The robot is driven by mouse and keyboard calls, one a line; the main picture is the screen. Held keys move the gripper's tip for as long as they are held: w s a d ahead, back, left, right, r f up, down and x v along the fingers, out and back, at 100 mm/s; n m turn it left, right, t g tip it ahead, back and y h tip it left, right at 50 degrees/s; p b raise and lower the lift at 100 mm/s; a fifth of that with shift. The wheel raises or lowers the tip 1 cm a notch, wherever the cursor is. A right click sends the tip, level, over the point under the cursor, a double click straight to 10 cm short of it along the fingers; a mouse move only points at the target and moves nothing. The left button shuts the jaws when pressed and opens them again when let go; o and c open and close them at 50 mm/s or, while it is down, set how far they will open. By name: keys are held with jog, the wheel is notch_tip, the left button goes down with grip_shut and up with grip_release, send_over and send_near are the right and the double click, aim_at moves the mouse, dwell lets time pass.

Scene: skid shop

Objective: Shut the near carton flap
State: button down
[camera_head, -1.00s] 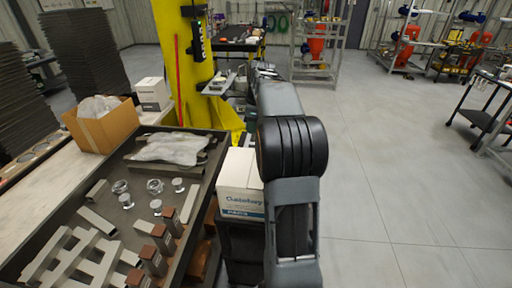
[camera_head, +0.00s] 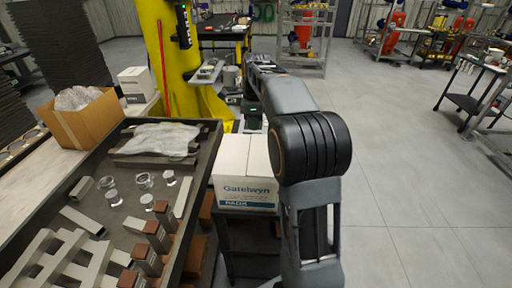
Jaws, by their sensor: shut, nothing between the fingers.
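A white carton marked "Gatelwyn PADS" (camera_head: 246,190) stands on a dark stand just left of my arm. Its top shows a middle seam and looks flat, with no flap clearly standing up. A brown carton (camera_head: 82,127) at the left is open at the top, with clear plastic wrap bulging out. My gripper (camera_head: 253,121) is small and dark at the far end of my arm, pointing down beyond the white carton. It is shut and empty, apart from the carton as far as I can tell. My arm hides the carton's right side.
A dark-rimmed bench tray (camera_head: 207,160) at the left holds metal parts, brown-ended blocks and a plastic bag. A small white box (camera_head: 135,84) stands behind the brown carton. A yellow column (camera_head: 165,50) rises beyond. The floor (camera_head: 410,180) at the right is clear.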

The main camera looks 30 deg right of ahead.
aim_at(253, 152)
notch_tip(253, 152, down, 10)
jog(key=shift+r+p, duration=0.1)
jog(key=shift+p, duration=0.3)
dwell(0.3)
